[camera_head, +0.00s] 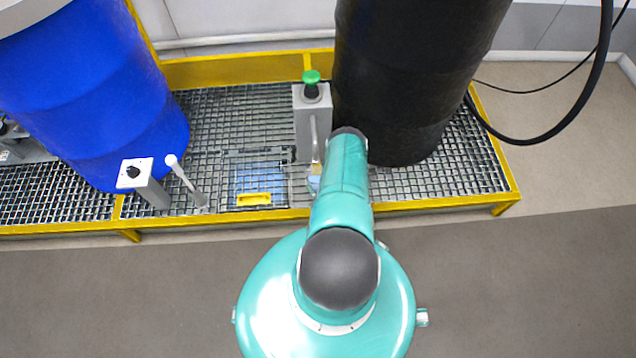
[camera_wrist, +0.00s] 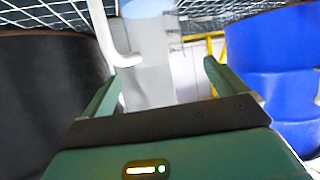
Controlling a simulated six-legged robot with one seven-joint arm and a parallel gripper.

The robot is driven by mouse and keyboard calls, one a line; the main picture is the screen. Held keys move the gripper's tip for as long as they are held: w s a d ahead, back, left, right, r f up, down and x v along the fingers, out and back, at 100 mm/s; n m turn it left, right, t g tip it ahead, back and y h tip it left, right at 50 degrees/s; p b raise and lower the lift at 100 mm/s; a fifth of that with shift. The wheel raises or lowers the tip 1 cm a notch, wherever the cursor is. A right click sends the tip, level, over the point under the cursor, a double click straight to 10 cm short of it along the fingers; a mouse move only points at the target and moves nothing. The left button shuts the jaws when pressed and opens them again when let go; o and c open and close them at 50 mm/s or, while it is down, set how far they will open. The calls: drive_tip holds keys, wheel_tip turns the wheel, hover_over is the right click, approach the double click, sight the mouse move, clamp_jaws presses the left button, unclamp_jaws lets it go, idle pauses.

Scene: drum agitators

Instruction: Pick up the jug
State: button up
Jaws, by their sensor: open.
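I cannot make out the jug's full outline. In the head view, a clear, see-through shape (camera_head: 299,184) sits on the grating beside my arm and may be the jug; my arm hides part of it. In the wrist view, a pale grey body (camera_wrist: 152,78) stands between the fingers, with a white curved bar (camera_wrist: 112,38) beside the left finger; I cannot tell whether these are the jug or the post behind. My gripper (camera_wrist: 160,82) is open, its green fingers apart on either side of the pale body. The head view does not show the fingertips.
A grey post (camera_head: 312,122) with a green knob stands behind my arm. A black drum (camera_head: 400,80) is right, a blue drum (camera_head: 95,95) left. A bluish panel with a yellow handle (camera_head: 254,199) lies in the grating. The yellow rail (camera_head: 260,217) edges the platform; front floor is clear.

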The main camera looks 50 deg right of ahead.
drive_tip(key=x, duration=0.4)
drive_tip(key=shift+w+d+r, duration=0.1)
drive_tip(key=shift+w+d, duration=0.1)
drive_tip(key=shift+w, duration=0.05)
drive_tip(key=c, duration=1.6)
